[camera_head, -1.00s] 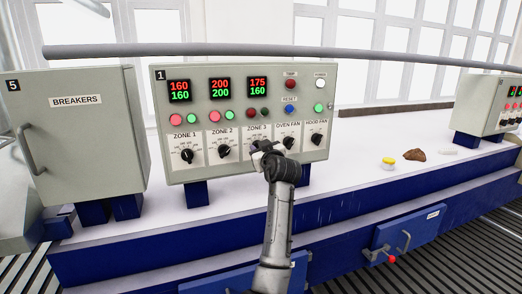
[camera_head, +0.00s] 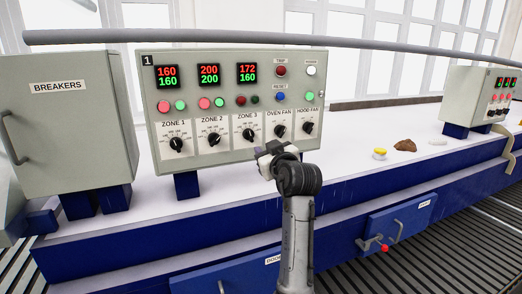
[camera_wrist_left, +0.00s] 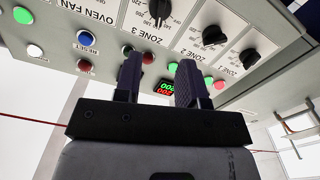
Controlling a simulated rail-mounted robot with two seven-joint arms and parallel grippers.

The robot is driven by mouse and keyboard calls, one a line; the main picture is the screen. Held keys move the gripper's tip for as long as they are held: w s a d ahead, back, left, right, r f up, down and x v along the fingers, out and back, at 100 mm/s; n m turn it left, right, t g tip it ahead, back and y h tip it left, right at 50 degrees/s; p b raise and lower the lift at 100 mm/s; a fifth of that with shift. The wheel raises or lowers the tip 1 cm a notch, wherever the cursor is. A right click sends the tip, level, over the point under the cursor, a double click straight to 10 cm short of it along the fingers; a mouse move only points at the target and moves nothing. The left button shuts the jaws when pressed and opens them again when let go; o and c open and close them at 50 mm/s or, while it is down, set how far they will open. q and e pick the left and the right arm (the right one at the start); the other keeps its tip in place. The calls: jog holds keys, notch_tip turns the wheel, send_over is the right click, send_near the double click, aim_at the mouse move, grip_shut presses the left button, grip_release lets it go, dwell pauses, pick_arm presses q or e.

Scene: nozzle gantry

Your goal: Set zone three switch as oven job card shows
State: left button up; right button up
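The gantry panel marked 1 (camera_head: 235,72) has a black zone 3 switch (camera_head: 250,134) below a display (camera_head: 247,73) reading red 172 over green 160. The switch's exact setting is too small to read. My left gripper (camera_head: 272,153) is below and slightly right of it in the head view, apart from it. In the left wrist view, my left gripper's fingers (camera_wrist_left: 160,80) stand apart with nothing held, and the zone 3 switch (camera_wrist_left: 159,10) is beyond them at the top edge. No job card is seen. My right gripper is not in view.
Zone 1 (camera_head: 177,144) and zone 2 (camera_head: 214,139) switches sit left of zone 3; oven fan (camera_head: 280,131) and hood fan (camera_head: 308,127) switches sit right. A breaker cabinet (camera_head: 70,125) stands left. A long grey bar (camera_head: 180,36) crosses above the panel.

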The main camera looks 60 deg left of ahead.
pick_arm(q)
jog(key=shift+v, duration=0.9)
